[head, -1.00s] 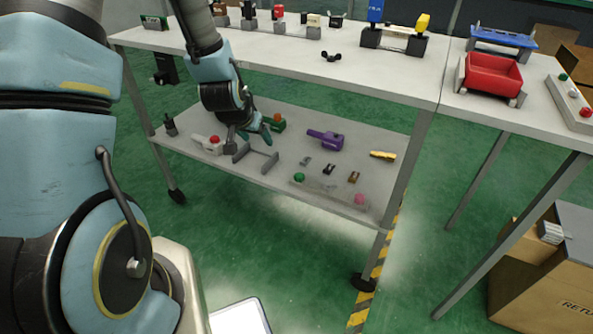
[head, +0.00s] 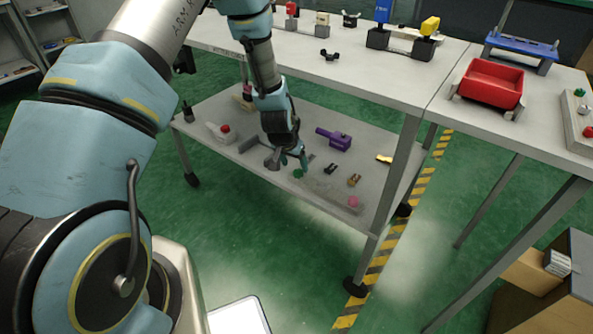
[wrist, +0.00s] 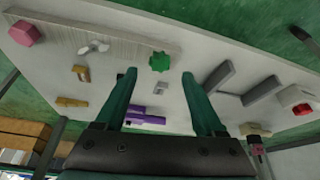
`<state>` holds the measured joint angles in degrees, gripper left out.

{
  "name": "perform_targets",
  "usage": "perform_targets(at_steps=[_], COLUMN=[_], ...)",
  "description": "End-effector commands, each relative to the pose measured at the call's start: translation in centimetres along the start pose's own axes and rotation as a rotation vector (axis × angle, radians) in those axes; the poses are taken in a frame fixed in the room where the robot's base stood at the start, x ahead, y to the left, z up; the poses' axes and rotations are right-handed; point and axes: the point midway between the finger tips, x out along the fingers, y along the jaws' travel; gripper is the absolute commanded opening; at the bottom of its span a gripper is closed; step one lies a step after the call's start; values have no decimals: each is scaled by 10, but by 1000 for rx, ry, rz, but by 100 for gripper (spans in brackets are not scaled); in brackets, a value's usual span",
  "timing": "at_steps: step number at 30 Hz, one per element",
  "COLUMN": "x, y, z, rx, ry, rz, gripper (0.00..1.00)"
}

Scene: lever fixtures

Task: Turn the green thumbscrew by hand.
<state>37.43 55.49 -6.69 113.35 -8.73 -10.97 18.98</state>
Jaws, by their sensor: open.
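The green thumbscrew (head: 298,174) is a small lobed knob at the front edge of the lower shelf (head: 226,159). It sits at the left end of a pale strip. In the wrist view the green thumbscrew (wrist: 160,62) shows whole, between and just beyond the fingertips. My gripper (head: 293,160) hangs above the shelf, close to the thumbscrew. In the wrist view my gripper (wrist: 159,75) has two dark green fingers spread apart with nothing between the tips. I cannot tell the exact height gap to the thumbscrew.
The strip (wrist: 120,32) also bears a wing-shaped piece (wrist: 95,47) and a pink knob (head: 353,201). A purple fixture (head: 335,139) stands behind, with small brass pieces (head: 354,180) to the right. The tabletop (head: 375,70) overhangs the shelf.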

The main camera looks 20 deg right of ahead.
Motion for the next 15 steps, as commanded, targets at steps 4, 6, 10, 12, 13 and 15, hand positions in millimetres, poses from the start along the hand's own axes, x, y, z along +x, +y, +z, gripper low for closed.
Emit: perform_targets(at_steps=[4, 6, 10, 12, 13, 15], x=[25, 33, 42, 44, 44, 45], y=[0, 0, 0, 0, 0, 0], z=[1, 0, 0, 0, 0, 0], rx=[0, 1, 1, 1, 1, 1], ry=[-1, -1, 0, 0, 0, 1], rz=[0, 0, 0, 0, 0, 0], gripper=[71, 71, 71, 71, 71, 71])
